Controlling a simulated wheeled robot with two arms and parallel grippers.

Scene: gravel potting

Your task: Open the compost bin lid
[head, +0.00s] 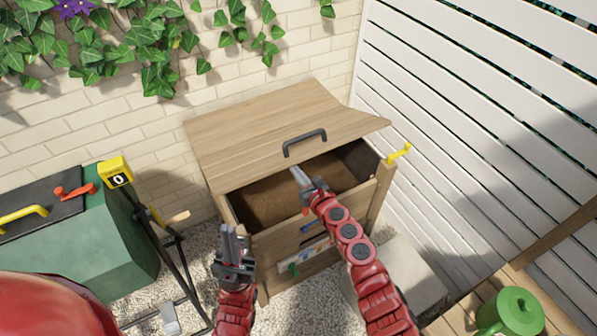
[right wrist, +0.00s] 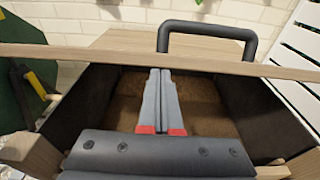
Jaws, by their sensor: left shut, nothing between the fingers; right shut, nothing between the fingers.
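The compost bin (head: 375,190) is a wooden box against the brick wall, with brown compost (head: 268,203) inside. Its wooden lid (head: 255,130) is tilted up at the front, leaving a wide gap. A dark handle (head: 305,141) is on the lid near its front edge; it also shows in the right wrist view (right wrist: 208,30). My right gripper (head: 299,176) is shut and empty, at the opening just below the lid's front edge. In the right wrist view its fingers (right wrist: 160,95) point into the bin under the lid edge. My left gripper (head: 233,240) is shut and empty, left of the bin's front.
A green container (head: 100,240) with a yellow handle (head: 22,213) and a red lever (head: 74,191) stands at left. A yellow hook (head: 399,153) is on the bin's right corner. White slats (head: 470,110) close the right side. A green watering can (head: 512,312) stands lower right.

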